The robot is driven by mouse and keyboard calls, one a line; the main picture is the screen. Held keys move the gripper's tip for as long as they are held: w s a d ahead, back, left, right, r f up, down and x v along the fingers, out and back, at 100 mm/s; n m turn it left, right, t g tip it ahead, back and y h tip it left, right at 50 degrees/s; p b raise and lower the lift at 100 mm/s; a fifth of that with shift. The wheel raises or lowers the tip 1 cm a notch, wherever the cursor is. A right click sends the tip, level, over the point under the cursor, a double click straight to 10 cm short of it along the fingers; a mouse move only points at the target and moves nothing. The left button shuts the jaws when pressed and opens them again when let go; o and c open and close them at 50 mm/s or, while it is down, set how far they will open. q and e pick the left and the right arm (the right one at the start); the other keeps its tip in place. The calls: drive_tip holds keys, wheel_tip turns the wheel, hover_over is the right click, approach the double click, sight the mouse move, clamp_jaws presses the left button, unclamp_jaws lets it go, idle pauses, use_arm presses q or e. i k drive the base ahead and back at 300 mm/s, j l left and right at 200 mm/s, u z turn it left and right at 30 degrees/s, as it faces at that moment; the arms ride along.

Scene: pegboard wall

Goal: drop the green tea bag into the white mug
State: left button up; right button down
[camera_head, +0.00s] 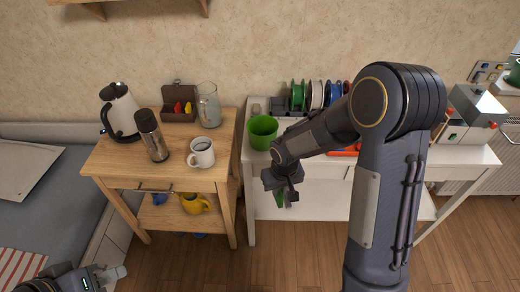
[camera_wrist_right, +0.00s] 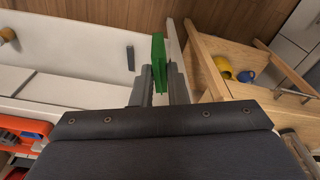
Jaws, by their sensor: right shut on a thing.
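The white mug (camera_head: 201,154) stands upright on the wooden cart, near its front right corner, with dark contents inside. My right gripper (camera_head: 288,194) is to the right of the mug and lower in the picture, in front of the white table. It is shut on the green tea bag (camera_head: 279,199), which is partly hidden by the gripper. In the right wrist view the green tea bag (camera_wrist_right: 159,62) sticks out beyond the fingers (camera_wrist_right: 160,85). My left gripper (camera_head: 112,274) is at the bottom left, far from the mug; its jaw opening is unclear.
The wooden cart (camera_head: 121,164) also holds a kettle (camera_head: 121,111), a dark flask (camera_head: 151,135), a glass jar (camera_head: 208,105) and a tea box (camera_head: 178,105). A yellow mug (camera_head: 195,204) sits on its lower shelf. A green cup (camera_head: 262,132) stands on the white table (camera_head: 330,170).

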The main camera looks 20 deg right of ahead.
sight(204, 161)
drive_tip(key=i+j+z, duration=0.3)
drive_tip(key=j+z, duration=0.25)
drive_tip(key=i+j+z, duration=0.15)
drive_tip(key=j+z, duration=0.15)
drive_tip(key=j, duration=0.2)
drive_tip(key=i+j+z, duration=0.1)
drive_tip(key=j+z, duration=0.15)
drive_tip(key=j, duration=0.4)
